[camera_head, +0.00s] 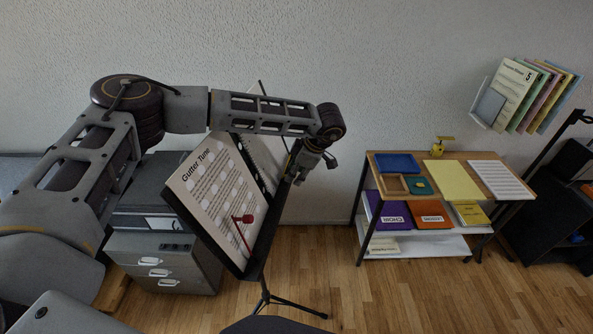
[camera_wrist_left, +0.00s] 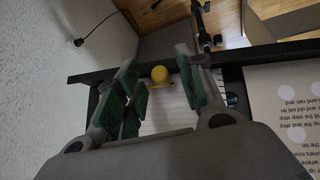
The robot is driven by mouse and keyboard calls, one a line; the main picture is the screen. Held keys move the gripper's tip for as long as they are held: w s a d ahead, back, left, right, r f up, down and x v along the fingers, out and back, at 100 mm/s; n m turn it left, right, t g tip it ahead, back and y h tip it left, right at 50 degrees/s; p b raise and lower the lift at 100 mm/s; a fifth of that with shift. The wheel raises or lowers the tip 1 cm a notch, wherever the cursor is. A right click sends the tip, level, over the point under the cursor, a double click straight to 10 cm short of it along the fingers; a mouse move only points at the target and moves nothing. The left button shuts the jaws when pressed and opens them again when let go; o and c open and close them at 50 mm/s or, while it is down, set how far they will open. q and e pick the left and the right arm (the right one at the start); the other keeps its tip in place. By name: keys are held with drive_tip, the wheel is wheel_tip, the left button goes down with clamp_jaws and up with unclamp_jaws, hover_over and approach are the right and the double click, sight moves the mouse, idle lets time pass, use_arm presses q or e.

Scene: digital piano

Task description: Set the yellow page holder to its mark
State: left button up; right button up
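A yellow page holder with a rounded knob (camera_wrist_left: 160,74) shows in the left wrist view, in line with the gap between the fingers, over a white page. I cannot tell whether the fingers touch it. I cannot make it out on the music stand in the head view. My left gripper (camera_head: 309,170) is at the far right side of the stand, pointing down. In the wrist view its green-padded fingers (camera_wrist_left: 158,82) are apart. The open book "Gutter Tune" (camera_head: 207,180) rests on the black stand, with a red page holder (camera_head: 243,219) against its left page. My right gripper is out of view.
A shelf table (camera_head: 484,156) with coloured trays and books stands right; a small yellow object (camera_head: 443,141) is at its back edge. A wall rack (camera_head: 490,105) holds booklets. A grey drawer cabinet (camera_head: 168,262) stands behind the stand. Wooden floor (camera_head: 400,295) is clear in front of the shelf.

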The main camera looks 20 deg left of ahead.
use_arm(q)
drive_tip(key=shift+c, duration=0.6)
clamp_jaws()
drive_tip(key=shift+r, duration=0.1)
